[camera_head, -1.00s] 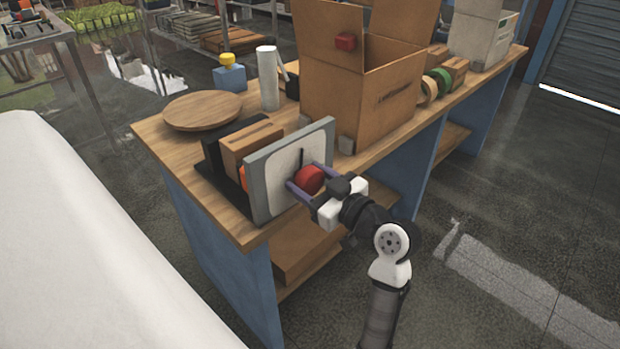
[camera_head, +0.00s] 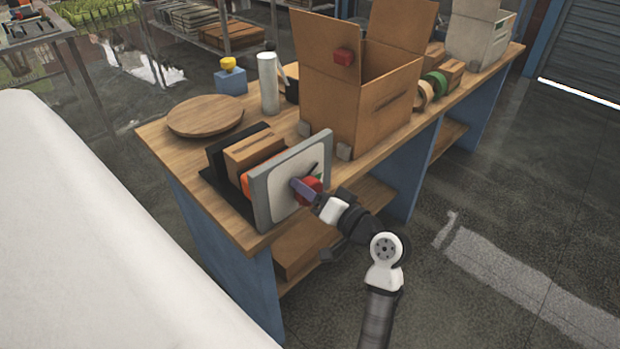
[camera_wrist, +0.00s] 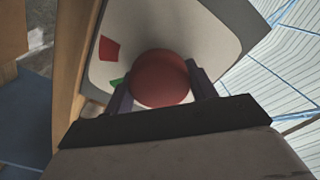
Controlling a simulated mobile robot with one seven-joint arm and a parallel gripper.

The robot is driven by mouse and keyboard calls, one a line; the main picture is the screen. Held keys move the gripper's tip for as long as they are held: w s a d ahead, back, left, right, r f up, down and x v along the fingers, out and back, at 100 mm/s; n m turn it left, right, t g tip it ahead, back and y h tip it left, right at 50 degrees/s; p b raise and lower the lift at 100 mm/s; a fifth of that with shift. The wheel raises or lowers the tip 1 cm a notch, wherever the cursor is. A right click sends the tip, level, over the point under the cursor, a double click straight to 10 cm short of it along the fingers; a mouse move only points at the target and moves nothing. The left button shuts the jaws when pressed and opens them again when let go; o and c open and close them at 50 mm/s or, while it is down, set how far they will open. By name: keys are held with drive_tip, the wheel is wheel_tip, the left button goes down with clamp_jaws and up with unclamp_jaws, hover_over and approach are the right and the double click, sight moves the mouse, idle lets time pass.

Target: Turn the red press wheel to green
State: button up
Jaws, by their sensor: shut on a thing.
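The red press wheel (camera_head: 314,184) sits on the pale dial face of a grey upright panel (camera_head: 262,200) at the table's front edge. A dark pointer (camera_head: 312,167) leans to the upper right, close to a small green patch (camera_head: 319,172). My gripper (camera_head: 304,189) is shut on the wheel, and its near finger covers part of it. In the wrist view the red wheel (camera_wrist: 160,77) is between both fingers of my gripper (camera_wrist: 161,88). A red mark (camera_wrist: 108,48) and a green mark (camera_wrist: 116,82) show on the dial; the pointer is hidden there.
Behind the panel are a brown box (camera_head: 254,150) and a black holder (camera_head: 226,158). A round wooden board (camera_head: 205,116) lies further back. A large open carton (camera_head: 345,105) stands right of the panel. A white surface (camera_head: 80,220) fills the left foreground. Open floor lies right.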

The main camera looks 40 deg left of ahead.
drive_tip(key=m+p, duration=0.5)
drive_tip(key=m, duration=0.1)
drive_tip(key=shift+r+m+p, duration=0.15)
drive_tip(key=shift+m+p, duration=0.15)
drive_tip(key=shift+p, duration=0.1)
drive_tip(key=m+p, duration=0.4)
drive_tip(key=shift+f, duration=0.25)
drive_tip(key=shift+m, duration=0.3)
drive_tip(key=o, duration=1)
drive_tip(key=shift+d, duration=0.1)
drive_tip(key=s+d+b, duration=0.1)
drive_tip(key=d+b, duration=0.3)
drive_tip(key=d, duration=0.9)
drive_tip(key=shift+d, duration=0.35)
